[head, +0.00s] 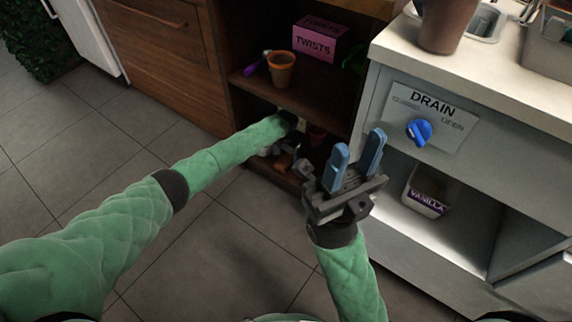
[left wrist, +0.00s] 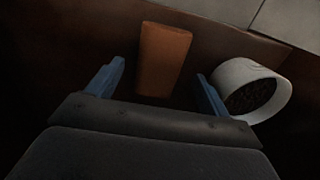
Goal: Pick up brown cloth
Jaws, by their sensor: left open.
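The brown cloth (left wrist: 163,60) shows in the left wrist view as a folded orange-brown block on the dark lower shelf. My left gripper (left wrist: 161,76) is open, and the cloth lies ahead of and between its two blue fingers, with a gap on each side. In the head view my left arm reaches into the lower shelf of the brown cabinet, where the gripper is mostly hidden in shadow. A small brownish patch there may be the cloth. My right gripper (head: 357,152) is open and empty, its blue fingers pointing up in front of the cabinet's right edge.
A white round container (left wrist: 250,90) with dark contents lies just right of the left gripper's right finger. On the shelf above are a terracotta pot (head: 281,70) and a pink Twists box (head: 318,40). A grey counter unit (head: 480,130) stands to the right.

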